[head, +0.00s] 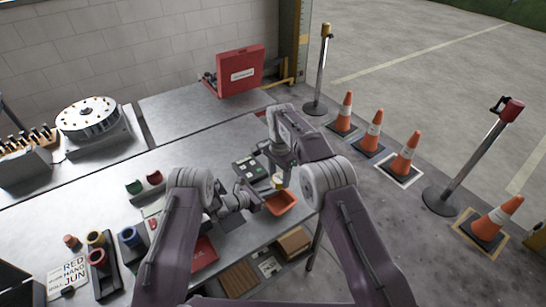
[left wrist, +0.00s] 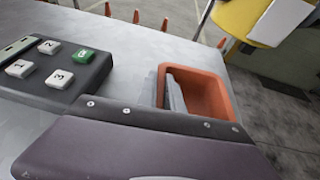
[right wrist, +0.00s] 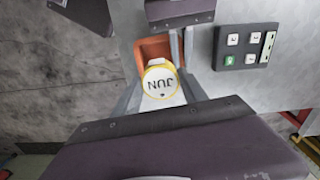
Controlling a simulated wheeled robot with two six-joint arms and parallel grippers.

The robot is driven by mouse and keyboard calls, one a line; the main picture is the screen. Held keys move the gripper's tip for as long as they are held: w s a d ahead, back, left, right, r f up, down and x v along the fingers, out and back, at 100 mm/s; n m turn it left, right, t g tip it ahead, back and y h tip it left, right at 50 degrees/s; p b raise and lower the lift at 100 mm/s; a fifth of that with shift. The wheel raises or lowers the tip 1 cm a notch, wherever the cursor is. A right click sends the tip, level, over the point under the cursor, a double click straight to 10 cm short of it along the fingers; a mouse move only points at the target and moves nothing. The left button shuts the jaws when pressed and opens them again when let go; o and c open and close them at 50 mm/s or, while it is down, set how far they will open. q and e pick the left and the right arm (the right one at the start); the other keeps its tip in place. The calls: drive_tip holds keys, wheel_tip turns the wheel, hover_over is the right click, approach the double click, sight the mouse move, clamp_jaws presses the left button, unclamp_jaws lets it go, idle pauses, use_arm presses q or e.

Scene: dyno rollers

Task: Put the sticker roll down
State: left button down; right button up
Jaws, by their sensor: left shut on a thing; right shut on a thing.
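The sticker roll (right wrist: 161,82) has a yellow rim and a white face marked JUN. My right gripper (right wrist: 158,92) is shut on it, one finger on each side. In the head view the roll (head: 277,181) is small, near the orange tray (head: 284,207); it also shows at the top of the left wrist view (left wrist: 238,20), above the tray's level. My left gripper (left wrist: 172,90) has its fingers close together at the orange tray's near wall and appears shut on that wall. The tray's inside looks empty in the left wrist view.
A dark keypad (head: 250,168) lies on the table beside the tray. Ring holders (head: 130,240) and a card reading RED, HANG, JUN (head: 68,276) stand at the left. A red case (head: 238,72) is at the back. Traffic cones (head: 405,155) stand on the floor at the right.

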drive_tip(key=n, duration=0.5)
drive_tip(key=shift+w, duration=0.1)
drive_tip(key=n, duration=0.3)
drive_tip(key=shift+f, duration=0.15)
drive_tip(key=n, duration=0.5)
drive_tip(key=shift+f+n, duration=0.25)
drive_tip(key=shift+n, duration=0.15)
drive_tip(key=n, duration=0.4)
drive_tip(key=shift+f, duration=0.35)
drive_tip(key=shift+d+f, duration=0.1)
drive_tip(key=shift+f, duration=0.25)
approach(279, 204)
wheel_tip(279, 204, down, 5)
drive_tip(key=shift+f, duration=0.15)
drive_tip(key=o, duration=1.3)
wheel_tip(279, 204, up, 12)
